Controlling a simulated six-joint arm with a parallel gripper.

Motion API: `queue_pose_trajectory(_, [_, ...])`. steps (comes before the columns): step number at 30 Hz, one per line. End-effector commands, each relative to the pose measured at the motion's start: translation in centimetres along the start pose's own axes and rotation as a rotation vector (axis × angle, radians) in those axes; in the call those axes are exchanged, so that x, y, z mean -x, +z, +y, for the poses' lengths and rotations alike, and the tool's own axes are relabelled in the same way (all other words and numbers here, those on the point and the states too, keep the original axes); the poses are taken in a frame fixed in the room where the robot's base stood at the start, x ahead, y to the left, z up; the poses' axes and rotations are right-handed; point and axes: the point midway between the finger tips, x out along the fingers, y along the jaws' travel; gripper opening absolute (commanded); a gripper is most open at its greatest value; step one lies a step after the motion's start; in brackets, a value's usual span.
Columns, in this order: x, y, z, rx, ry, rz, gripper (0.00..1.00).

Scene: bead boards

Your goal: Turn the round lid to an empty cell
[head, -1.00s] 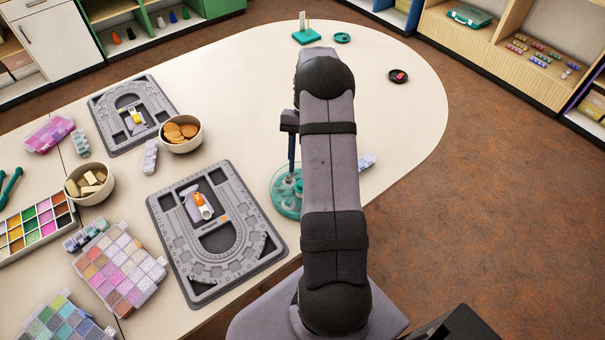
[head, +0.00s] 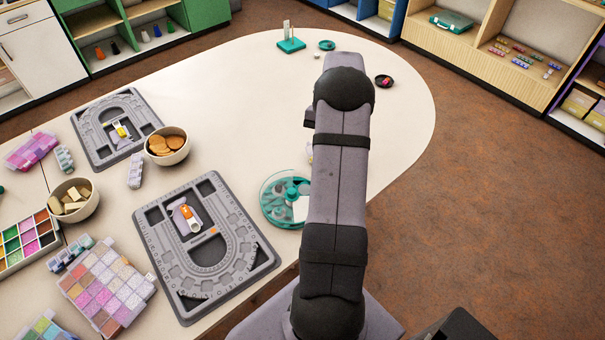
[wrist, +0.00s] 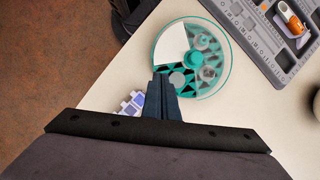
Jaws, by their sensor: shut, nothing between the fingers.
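The round container with its clear round lid (wrist: 223,75) lies near the table's front edge, close to my fingers in the wrist view. The lid has a teal knob (wrist: 194,59) at its centre and a white wedge (wrist: 170,45) on its upper-left part. Teal cells show through the lid, some with small grey pieces. In the head view the lid (head: 272,212) sits just left of my arm. My gripper (wrist: 163,79) is shut and empty, its tips at the lid's lower-left rim in the picture; I cannot tell whether they touch. The head view hides it behind my arm.
A blue-and-white piece (wrist: 130,103) lies beside my fingers. A grey bead board (head: 262,262) lies left of the lid, with a second board (head: 92,150) farther back. Bowls and bead boxes fill the left side. The table's middle (head: 240,95) is clear.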

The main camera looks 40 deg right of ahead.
Motion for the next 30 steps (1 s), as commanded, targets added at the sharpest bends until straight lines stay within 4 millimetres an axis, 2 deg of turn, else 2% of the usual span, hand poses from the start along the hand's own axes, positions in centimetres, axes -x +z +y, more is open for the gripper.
queue_pose_trajectory(1, [-0.5, -0.6, 2.7, -0.058, -0.023, -0.003, 0.0])
queue_pose_trajectory(3, [-0.9, -0.8, 5.6, -0.128, -0.058, -0.015, 0.0])
queue_pose_trajectory(6, [-1.7, -0.6, 8.2, -0.225, -0.144, -0.04, 0.0])
queue_pose_trajectory(9, [-2.5, -0.3, 9.3, -0.332, -0.268, -0.067, 0.0])
queue_pose_trajectory(13, [-2.5, -0.2, 8.1, -0.499, -0.434, -0.109, 0.0])
queue_pose_trajectory(21, [-0.9, -1.3, 2.2, -0.865, -0.693, -0.254, 0.0])
queue_pose_trajectory(24, [-0.1, -2.0, 1.3, -0.99, -0.742, -0.297, 0.0])
queue_pose_trajectory(30, [-0.1, -2.3, 1.3, -1.104, -0.737, -0.336, 0.0])
